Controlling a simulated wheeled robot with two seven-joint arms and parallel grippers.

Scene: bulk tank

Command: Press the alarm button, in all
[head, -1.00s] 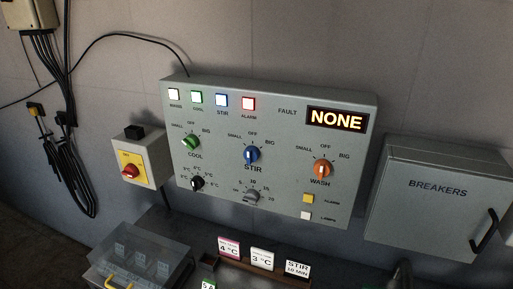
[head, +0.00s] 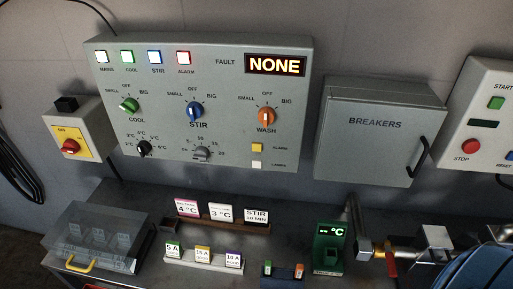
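The alarm button is a yellow square (head: 257,147) labelled ALARM at the lower right of the grey control panel (head: 225,110). A pale lamps button (head: 257,164) sits just below it. The fault display (head: 275,65) reads NONE. Neither of my grippers is in view, and nothing covers the alarm button.
A grey breakers box (head: 372,130) hangs right of the panel, with a start and stop box (head: 480,120) beyond it. Below are a clear-lidded case (head: 100,235), label cards on racks, and a green meter (head: 330,245). The space before the panel is clear.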

